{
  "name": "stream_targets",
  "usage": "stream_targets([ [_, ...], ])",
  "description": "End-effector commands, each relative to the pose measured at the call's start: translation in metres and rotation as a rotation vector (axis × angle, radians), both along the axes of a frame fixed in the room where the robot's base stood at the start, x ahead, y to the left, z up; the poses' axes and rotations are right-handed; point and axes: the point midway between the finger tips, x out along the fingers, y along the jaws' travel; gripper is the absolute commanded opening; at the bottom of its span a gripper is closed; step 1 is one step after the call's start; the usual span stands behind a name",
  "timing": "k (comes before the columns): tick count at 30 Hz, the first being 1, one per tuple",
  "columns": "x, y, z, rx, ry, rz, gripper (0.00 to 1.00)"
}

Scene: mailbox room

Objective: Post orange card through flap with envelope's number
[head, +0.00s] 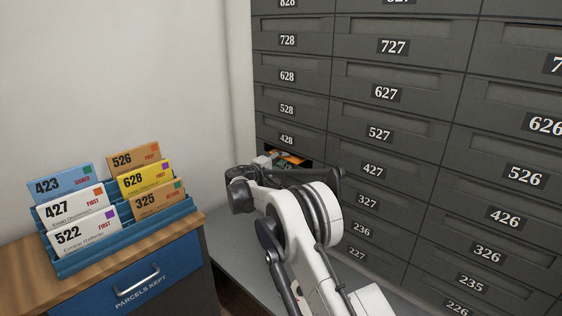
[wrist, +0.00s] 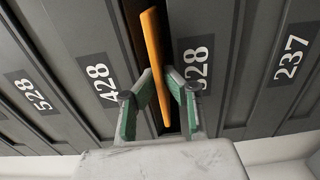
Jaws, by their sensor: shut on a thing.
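My gripper (wrist: 163,100) is shut on an orange card (wrist: 154,60), seen edge-on in the wrist view. The card's far end reaches into a dark gap in the mailbox wall between the label 428 (wrist: 99,82) and a label that looks like 328 (wrist: 197,66), partly covered by a finger. In the head view the orange card (head: 291,158) shows at a dark opening just below the label 428 (head: 287,140); my wrist hides part of it. No number on the held card can be read. How deep the card sits in the gap is hard to tell.
A blue rack (head: 130,241) on a wooden-topped cabinet (head: 22,270) at left holds several numbered envelopes: 423, 427, 522, 526, 628 and 325. Grey mailbox flaps fill the right side. A white wall (head: 110,70) stands left of them. A grey ledge (head: 232,262) runs below.

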Motion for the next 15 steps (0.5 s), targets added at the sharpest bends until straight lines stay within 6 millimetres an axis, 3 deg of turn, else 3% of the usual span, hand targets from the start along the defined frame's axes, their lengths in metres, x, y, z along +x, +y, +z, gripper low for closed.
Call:
stream_targets([
  [8, 0.0089, -0.0083, -0.0007, 0.0, 0.0, -0.001, 0.0],
  [9, 0.0088, -0.0079, -0.0005, 0.0, 0.0, -0.001, 0.11],
  [12, 0.0086, -0.0081, -0.0006, 0.0, 0.0, -0.001, 0.24],
  [15, 0.0085, -0.0082, -0.0009, 0.001, 0.001, -0.001, 0.29],
])
